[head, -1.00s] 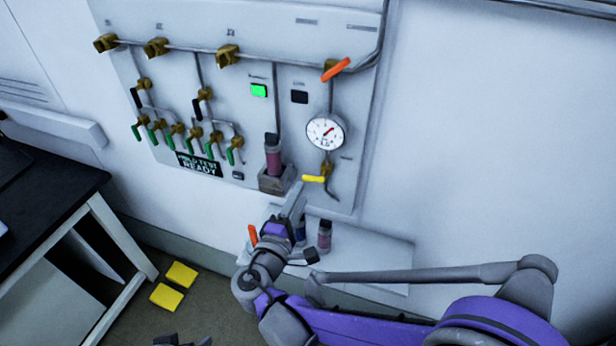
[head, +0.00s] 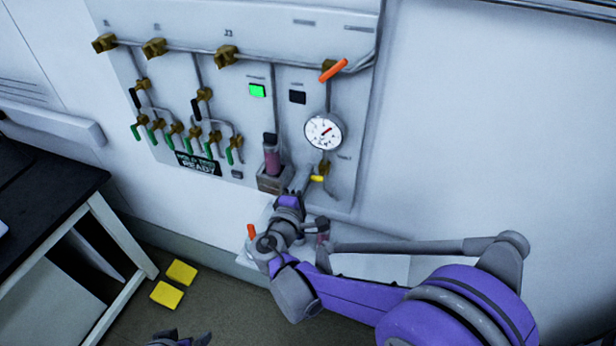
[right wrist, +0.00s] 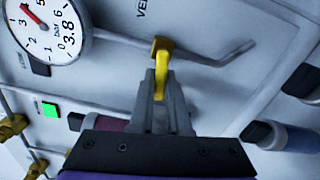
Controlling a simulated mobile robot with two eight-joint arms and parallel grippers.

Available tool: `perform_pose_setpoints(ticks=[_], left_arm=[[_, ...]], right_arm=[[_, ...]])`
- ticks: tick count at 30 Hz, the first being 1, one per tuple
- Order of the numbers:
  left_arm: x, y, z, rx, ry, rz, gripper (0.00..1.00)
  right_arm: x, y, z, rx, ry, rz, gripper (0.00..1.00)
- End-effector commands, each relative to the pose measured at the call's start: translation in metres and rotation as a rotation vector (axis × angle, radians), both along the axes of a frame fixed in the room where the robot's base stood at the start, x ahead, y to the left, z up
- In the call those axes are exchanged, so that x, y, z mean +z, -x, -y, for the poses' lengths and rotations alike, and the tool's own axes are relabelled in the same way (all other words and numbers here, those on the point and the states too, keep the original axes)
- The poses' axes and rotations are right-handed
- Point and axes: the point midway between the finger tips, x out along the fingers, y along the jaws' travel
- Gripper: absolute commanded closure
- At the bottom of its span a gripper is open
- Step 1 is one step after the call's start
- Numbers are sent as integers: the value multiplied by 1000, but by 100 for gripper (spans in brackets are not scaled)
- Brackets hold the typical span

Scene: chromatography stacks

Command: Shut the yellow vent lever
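The yellow vent lever (head: 317,178) sits on the wall panel just below the round gauge. In the head view its handle points left and is partly hidden by my right gripper (head: 302,181). In the right wrist view the yellow handle (right wrist: 161,82) lies between the two fingers of my right gripper (right wrist: 160,98). The fingers stand close on both sides of it with no clear gap, so the gripper looks shut on the handle. Part of my left gripper (head: 180,339) shows at the bottom edge of the head view; its fingers are too cut off to read.
The gauge (right wrist: 45,28) reads 3.8 bar. An orange lever (head: 334,70) is above it. A bottle in a holder (head: 271,158) stands close left of my right gripper. A shelf (head: 380,268) is below, and green-handled valves (head: 190,145) are further left. The wall at right is bare.

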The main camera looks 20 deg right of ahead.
Motion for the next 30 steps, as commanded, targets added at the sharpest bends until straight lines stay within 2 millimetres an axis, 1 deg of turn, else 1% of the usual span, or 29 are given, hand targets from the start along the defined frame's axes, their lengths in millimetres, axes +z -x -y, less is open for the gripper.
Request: perform_pose_setpoints(ticks=[10, 18, 27, 28, 30], left_arm=[[0, 0, 0, 0, 0, 0, 10], [5, -2, 0, 0, 0, 3, 10], [5, -2, 0, 0, 0, 3, 10], [5, -2, 0, 0, 0, 3, 10], [5, -2, 0, 0, 0, 3, 10]], right_arm=[[0, 0, 0, 0, -6, 4, 100], [6, 0, -1, 0, -143, 97, 100], [6, 0, -1, 0, -153, 104, 100], [6, 0, -1, 0, -153, 104, 80], [6, 0, -1, 0, -152, 103, 67]])
